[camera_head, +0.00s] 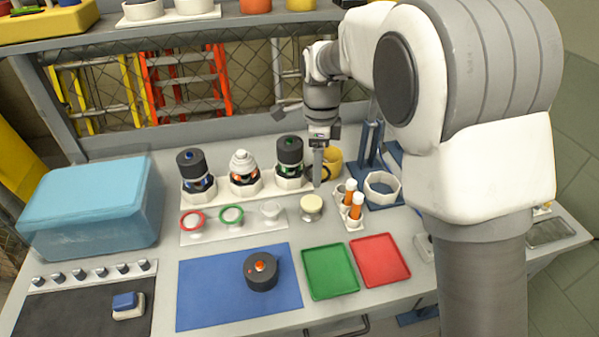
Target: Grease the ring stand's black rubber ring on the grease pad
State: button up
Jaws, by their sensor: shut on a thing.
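My gripper (318,180) points down near the middle of the bench, just behind a small round pot with a cream-coloured top (311,205), which looks like the grease pad. It is shut on a thin black ring (325,172), partly hidden by the fingers. The ring is held apart from the pad, behind it in the picture. A blue stand with upright posts (371,143) is to the right of my gripper; it may be the ring stand, but my arm hides part of it.
A yellow cup (334,158) stands close behind my gripper. Three dark or white-topped thruster units in a white rack (262,188) are to the left. A white holder with orange tubes (349,213) is to the right. Green (330,271) and red (380,260) trays lie in front.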

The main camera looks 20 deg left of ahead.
jog(key=p, duration=0.7)
send_over(312, 202)
notch_tip(312, 202, down, 5)
jog(key=shift+r, duration=0.1)
jog(key=shift+a+f+b, duration=0.1)
jog(key=shift+f+b, duration=1.6)
jog(key=shift+f, duration=0.9)
jog(key=shift+f+b, duration=0.45)
jog(key=shift+f, duration=0.15)
jog(key=n, duration=0.4)
jog(key=shift+n, duration=0.4)
